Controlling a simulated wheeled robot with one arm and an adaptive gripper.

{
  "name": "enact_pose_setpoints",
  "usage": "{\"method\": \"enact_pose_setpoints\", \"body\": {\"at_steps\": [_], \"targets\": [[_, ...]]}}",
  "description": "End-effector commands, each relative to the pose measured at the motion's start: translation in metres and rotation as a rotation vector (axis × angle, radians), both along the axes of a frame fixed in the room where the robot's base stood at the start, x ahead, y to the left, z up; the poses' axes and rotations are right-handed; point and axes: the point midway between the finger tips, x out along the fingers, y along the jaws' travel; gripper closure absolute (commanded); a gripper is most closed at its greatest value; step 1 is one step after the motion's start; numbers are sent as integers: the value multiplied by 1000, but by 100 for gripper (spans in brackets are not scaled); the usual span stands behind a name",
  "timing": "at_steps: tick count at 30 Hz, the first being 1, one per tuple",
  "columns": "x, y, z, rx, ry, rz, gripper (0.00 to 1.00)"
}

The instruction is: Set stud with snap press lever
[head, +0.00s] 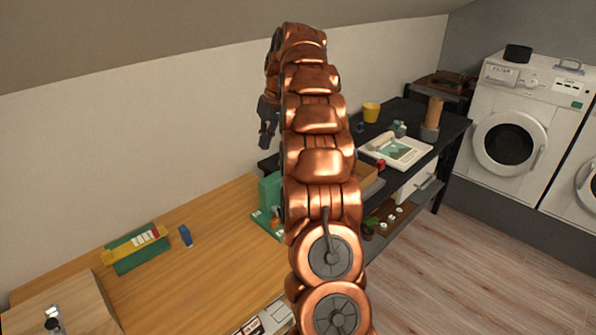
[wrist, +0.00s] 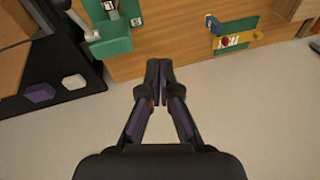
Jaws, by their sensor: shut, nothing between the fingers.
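A green press-like fixture (head: 268,192) stands at the right part of the wooden table, partly hidden behind my arm. In the wrist view the green fixture (wrist: 112,44) is at the upper left, with a grey rounded piece on a dark bar (wrist: 80,24) beside it, perhaps the lever. A small metal part shows on the fixture; I cannot make out a stud. My gripper (wrist: 159,66) is shut and empty, apart from the fixture. In the head view my gripper (head: 266,138) hangs pointing down, above and behind the table's far right end.
A green holder (head: 125,262) with a yellow strip lies left on the wooden table (head: 205,285), next to a blue block (head: 186,236). A wooden board (head: 70,300) is front left. A black bench (head: 455,127) holds a yellow cup (head: 371,112) and open book (head: 405,152). Washers (head: 510,130) stand right.

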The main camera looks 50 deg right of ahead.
Motion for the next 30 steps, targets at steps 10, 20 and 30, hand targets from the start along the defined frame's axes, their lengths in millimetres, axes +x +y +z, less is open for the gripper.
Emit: {"method": "enact_pose_setpoints", "body": {"at_steps": [10,20,30], "targets": [[-6,-109,-23,-36,-62,-18,100],[-16,-143,-32,-57,-82,-16,100],[-16,-143,-33,-56,-81,-16,100]]}}
